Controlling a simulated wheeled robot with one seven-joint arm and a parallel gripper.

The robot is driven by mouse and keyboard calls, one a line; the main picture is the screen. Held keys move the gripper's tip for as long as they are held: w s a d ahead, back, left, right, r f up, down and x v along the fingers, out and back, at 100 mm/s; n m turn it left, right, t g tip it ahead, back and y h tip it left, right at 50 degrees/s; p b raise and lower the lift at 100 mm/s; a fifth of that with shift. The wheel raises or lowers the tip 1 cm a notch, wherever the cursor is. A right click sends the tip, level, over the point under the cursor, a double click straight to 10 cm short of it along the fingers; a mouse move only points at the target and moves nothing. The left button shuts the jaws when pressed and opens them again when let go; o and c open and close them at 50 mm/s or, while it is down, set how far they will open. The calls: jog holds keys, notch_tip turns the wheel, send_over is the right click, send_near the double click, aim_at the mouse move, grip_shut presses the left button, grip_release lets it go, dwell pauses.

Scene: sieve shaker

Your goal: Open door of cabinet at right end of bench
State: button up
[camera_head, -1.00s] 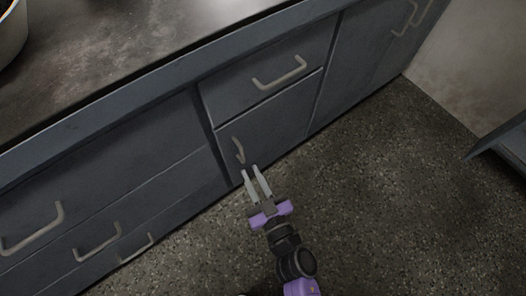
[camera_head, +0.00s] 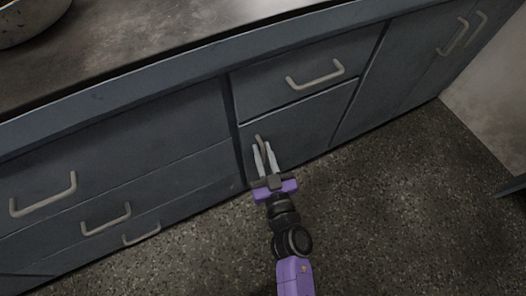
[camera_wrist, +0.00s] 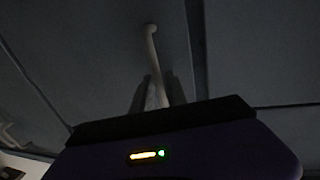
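A grey cabinet door (camera_head: 312,122) sits low in the bench front, under a drawer, and looks shut. Its pale upright handle (camera_head: 259,139) is near the door's left edge. My gripper (camera_head: 265,147) is at this handle, its two fingers apart with the handle's upper end showing between them. In the wrist view the handle (camera_wrist: 151,45) runs down between the fingers (camera_wrist: 156,88); its lower end is hidden, and I cannot tell whether the fingers touch it. Farther right, at the bench's end, are tall door panels (camera_head: 405,65) with two upright handles (camera_head: 453,38), also shut.
The drawer above (camera_head: 300,75) has a horizontal handle (camera_head: 315,78). More drawers with handles (camera_head: 43,198) are at left. A bowl (camera_head: 30,20) stands on the worktop (camera_head: 130,40). Speckled floor (camera_head: 400,200) is clear in front. A pale wall (camera_head: 492,95) is at right.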

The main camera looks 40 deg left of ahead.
grip_shut()
dwell(1.3)
